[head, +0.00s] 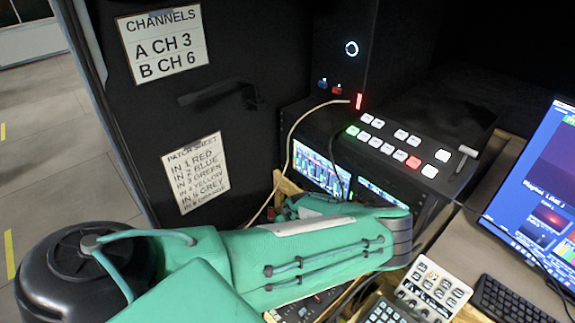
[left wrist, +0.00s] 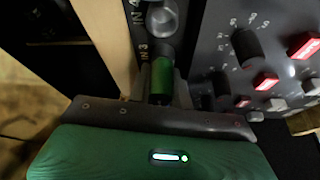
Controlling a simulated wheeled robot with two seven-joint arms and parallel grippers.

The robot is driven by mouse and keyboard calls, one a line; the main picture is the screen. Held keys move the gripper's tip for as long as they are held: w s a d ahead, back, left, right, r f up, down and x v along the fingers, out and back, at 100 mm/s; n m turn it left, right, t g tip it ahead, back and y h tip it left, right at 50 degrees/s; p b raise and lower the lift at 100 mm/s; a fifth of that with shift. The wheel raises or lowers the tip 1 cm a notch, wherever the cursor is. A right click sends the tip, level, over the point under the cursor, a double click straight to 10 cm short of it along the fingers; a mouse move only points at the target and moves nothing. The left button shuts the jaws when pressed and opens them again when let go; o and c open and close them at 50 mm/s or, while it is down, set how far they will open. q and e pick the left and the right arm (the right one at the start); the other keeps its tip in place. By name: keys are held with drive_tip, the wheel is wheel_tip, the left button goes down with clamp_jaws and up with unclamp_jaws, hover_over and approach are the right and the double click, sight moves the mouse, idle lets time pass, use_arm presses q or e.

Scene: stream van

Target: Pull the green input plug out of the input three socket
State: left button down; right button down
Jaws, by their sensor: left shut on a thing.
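The green input plug (left wrist: 162,72) stands at the socket marked IN 3 in the left wrist view. My left gripper (left wrist: 161,88) is shut on it, with a fingertip on either side. I cannot tell how deep the plug sits, as its lower part is hidden by the gripper. In the head view my left arm, in a green sleeve, reaches in from the left and hides the plug and socket. My right gripper is in neither view.
The IN 4 socket (left wrist: 162,20) is just above the plug. A panel of knobs and lit buttons (left wrist: 255,65) is close on the right. A switcher (head: 395,150) stands behind my arm, with a pale cable (head: 288,150) beside it. A patch sheet (head: 197,172) lists IN 3 as green.

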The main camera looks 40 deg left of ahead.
use_arm(q)
drive_tip(key=shift+r, duration=0.2)
drive_tip(key=shift+r+p, duration=0.45)
drive_tip(key=shift+r, duration=0.3)
drive_tip(key=shift+r+p, duration=0.55)
drive_tip(key=shift+p, duration=0.15)
drive_tip(key=shift+r, duration=0.2)
drive_tip(key=shift+r+p, duration=1.3)
drive_tip(key=shift+p, duration=0.05)
